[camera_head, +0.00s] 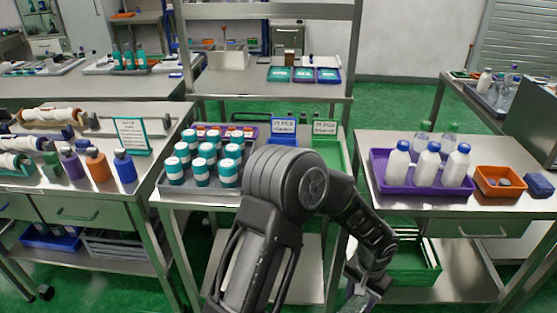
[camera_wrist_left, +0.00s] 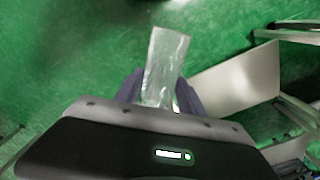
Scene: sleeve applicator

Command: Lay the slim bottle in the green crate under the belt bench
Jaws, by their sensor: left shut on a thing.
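My left gripper (camera_head: 362,293) hangs low at the bottom of the head view, in the gap between the middle bench and the right bench. In the left wrist view, its dark fingers (camera_wrist_left: 160,98) are shut on a slim, clear bottle (camera_wrist_left: 164,62), which points away from the wrist over the green floor. The bottle's lower part is hidden between the fingers. The green crate (camera_head: 424,276) stands on the lower shelf under the right bench, right of the gripper and partly behind my arm. My right gripper is not in view.
The right bench carries a purple tray (camera_head: 398,186) of white bottles, an orange bin (camera_head: 500,184) and a blue block (camera_head: 538,185). The middle bench holds a grey tray (camera_head: 200,195) of teal-banded jars. Bench legs and shelf edges lie close to my left arm.

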